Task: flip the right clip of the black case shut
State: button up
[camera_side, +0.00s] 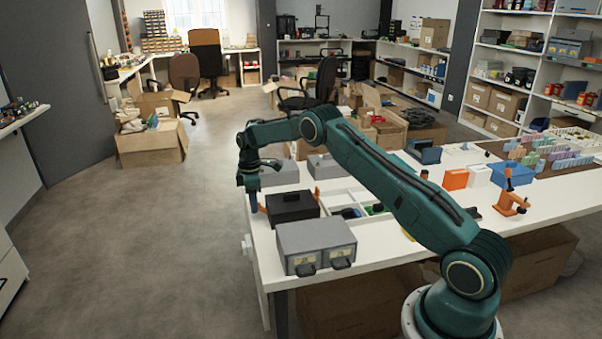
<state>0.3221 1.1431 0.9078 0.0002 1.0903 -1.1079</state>
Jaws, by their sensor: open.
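The black case (292,206) stands with its lid down near the left end of the white table (264,262), behind a grey case. Its clips cannot be made out at this size, and the grey case covers the lower part of its front. My gripper (254,208) points down just left of the black case, at the table's left edge. It is open with nothing seen between its fingers. I cannot tell whether it touches the case.
The grey case (316,243) with two front latches stands close in front. More grey cases (279,174) stand behind. A white divided tray (352,199) lies to the right, partly under my arm. Open floor lies left of the table.

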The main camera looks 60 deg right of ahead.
aim_at(268, 204)
jog(key=c, duration=1)
jog(key=shift+s+d+r+t+y, duration=0.15)
jog(key=shift+t+y, duration=0.15)
jog(key=shift+s+d+r+t+y, duration=0.25)
jog(key=shift+s+d+t+y, duration=0.15)
jog(key=shift+t+y, duration=0.25)
jog(key=shift+s+d+r+t+y, duration=0.2)
jog(key=shift+s+d+t+y, duration=0.15)
jog(key=shift+t+y, duration=0.3)
jog(key=shift+s+d+r+t+y, duration=0.1)
jog(key=shift+s+d+t+y, duration=0.3)
jog(key=shift+t+y, duration=0.3)
jog(key=shift+s+d+t+y, duration=0.35)
jog(key=shift+t+y, duration=0.35)
jog(key=o, duration=1)
